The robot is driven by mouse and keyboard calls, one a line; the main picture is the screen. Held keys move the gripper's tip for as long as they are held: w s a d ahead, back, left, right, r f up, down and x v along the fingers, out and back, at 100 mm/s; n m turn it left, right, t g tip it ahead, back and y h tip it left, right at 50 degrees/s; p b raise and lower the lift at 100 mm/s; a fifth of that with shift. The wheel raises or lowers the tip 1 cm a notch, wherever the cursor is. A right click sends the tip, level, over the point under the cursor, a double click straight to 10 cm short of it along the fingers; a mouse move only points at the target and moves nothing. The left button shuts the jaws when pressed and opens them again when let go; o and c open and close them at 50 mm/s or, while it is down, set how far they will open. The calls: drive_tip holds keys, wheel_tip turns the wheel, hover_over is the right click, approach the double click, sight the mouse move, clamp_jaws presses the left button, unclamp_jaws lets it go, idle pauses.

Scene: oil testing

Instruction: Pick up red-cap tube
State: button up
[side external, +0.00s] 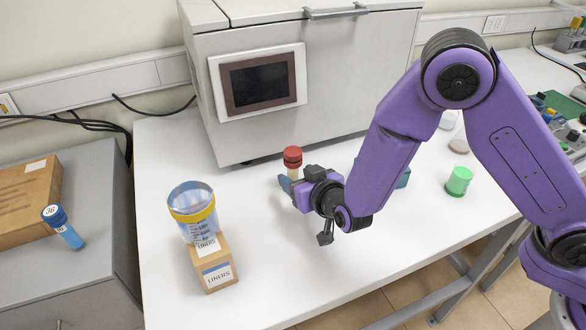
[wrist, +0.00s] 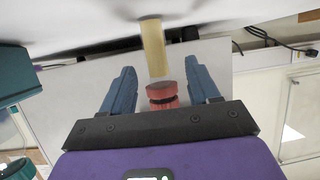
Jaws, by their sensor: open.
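The red-cap tube (side external: 292,157) stands upright on the white table, in front of the large grey machine. Its body is pale yellow and its lower part is partly hidden by my gripper (side external: 287,184) in the side view. In the wrist view, the tube (wrist: 152,48) and its red cap lie between the two blue fingers of my gripper (wrist: 159,68). The fingers are spread, with a visible gap on both sides of the cap, and hold nothing.
The grey machine (side external: 330,70) with a screen stands close behind. A green-capped jar (side external: 459,180) stands to the right. A blue-capped tube (side external: 68,233) is at the far left.

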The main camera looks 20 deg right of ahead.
sight(290, 167)
drive_tip(key=shift+r+x, duration=0.15)
drive_tip(key=shift+x, duration=1.2)
drive_tip(key=shift+r+x, duration=0.15)
drive_tip(key=shift+x, duration=1.25)
drive_tip(key=shift+w+d, duration=0.1)
drive_tip(key=shift+d, duration=0.05)
drive_tip(key=c, duration=1.1)
